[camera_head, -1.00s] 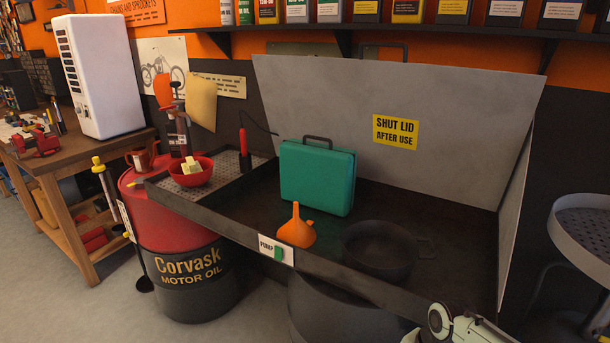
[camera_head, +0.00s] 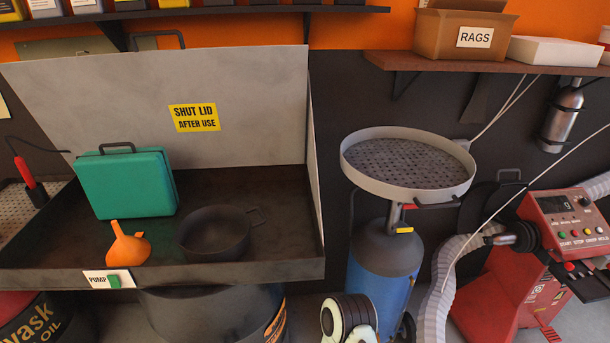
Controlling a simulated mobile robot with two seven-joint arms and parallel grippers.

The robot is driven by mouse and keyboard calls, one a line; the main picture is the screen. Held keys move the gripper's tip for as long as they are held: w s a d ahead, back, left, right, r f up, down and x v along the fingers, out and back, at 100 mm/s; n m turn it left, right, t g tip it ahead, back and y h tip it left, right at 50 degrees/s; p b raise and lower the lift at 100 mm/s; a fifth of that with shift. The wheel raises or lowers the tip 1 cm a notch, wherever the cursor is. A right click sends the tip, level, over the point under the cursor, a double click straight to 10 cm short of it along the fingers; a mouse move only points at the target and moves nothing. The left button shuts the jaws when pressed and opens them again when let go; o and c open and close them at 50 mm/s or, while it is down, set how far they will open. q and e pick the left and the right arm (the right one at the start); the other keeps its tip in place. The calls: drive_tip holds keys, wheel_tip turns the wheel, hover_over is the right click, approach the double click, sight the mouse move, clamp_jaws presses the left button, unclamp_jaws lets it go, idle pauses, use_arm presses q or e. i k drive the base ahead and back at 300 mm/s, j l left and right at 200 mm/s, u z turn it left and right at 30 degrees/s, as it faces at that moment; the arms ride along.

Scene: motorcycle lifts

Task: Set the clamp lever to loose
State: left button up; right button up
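A small yellow-tipped lever (camera_head: 404,230) sticks out at the collar on top of the blue tank (camera_head: 384,268). It looks like a clamp lever, but no label shows and I cannot tell its setting. A post rises from the collar to a round grey tray (camera_head: 350,165) with a perforated plate. A small red part shows just under the tray. A white and black part of my own arm shows at the bottom edge, left of the tank. Neither gripper's fingers are in view.
A metal basin (camera_head: 300,262) on the left holds a green case (camera_head: 122,183), an orange funnel (camera_head: 130,245) and a black pan (camera_head: 213,234). A red machine (camera_head: 510,285) with a pale ribbed hose (camera_head: 440,275) stands right of the tank. A shelf (camera_head: 400,61) hangs above.

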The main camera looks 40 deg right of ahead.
sight(400, 205)
drive_tip(key=z, duration=2.1)
drive_tip(key=i+l+z, duration=0.3)
drive_tip(key=i+l, duration=0.2)
drive_tip(key=i+l+z, duration=0.3)
drive_tip(key=i, duration=0.3)
